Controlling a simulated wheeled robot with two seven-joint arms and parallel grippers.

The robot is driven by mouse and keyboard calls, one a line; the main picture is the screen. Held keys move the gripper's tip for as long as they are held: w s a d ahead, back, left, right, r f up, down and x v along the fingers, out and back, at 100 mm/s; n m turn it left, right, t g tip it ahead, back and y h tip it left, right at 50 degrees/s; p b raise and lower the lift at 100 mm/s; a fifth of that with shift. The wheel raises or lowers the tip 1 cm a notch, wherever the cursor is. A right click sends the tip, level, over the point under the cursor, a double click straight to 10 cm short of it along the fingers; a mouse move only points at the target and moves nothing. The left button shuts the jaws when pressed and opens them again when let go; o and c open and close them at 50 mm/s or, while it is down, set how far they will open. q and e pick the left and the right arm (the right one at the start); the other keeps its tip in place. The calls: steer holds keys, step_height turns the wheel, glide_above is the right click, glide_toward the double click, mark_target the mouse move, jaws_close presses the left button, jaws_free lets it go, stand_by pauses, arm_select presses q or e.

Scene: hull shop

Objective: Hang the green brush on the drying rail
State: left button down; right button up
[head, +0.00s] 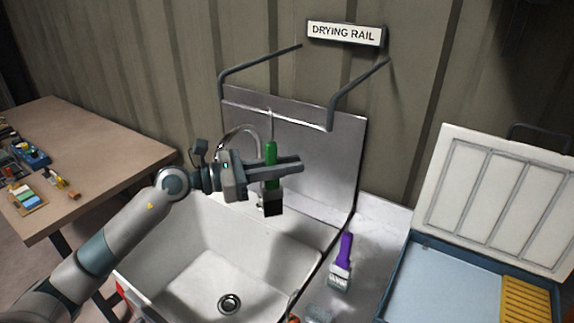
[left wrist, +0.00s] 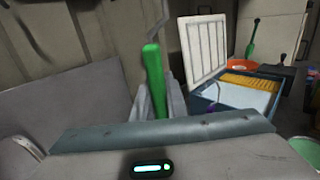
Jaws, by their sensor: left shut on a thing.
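The green brush (head: 271,153) is upright in my left gripper (head: 272,168), handle up and dark head down, above the sink's back edge. The gripper is shut around the handle. A thin pale piece rises from the handle's top. The green handle also shows in the left wrist view (left wrist: 154,80). The drying rail (head: 331,113) is a dark bar frame sticking out from the wall, under a sign. In the head view the brush's top lies just below the rail's front part; I cannot tell whether they touch. My right gripper is not in view.
A white sink (head: 190,255) with a curved tap (head: 236,130) lies below. A purple brush (head: 342,262) lies on the counter to its right. An open blue box (head: 440,285) with a raised white lid (head: 500,195) stands farther right. A brown bench (head: 90,155) is at left.

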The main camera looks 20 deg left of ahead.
arm_select(q)
steer(key=c, duration=1.7)
jaws_free()
steer(key=shift+o, duration=0.2)
steer(key=shift+a, duration=0.1)
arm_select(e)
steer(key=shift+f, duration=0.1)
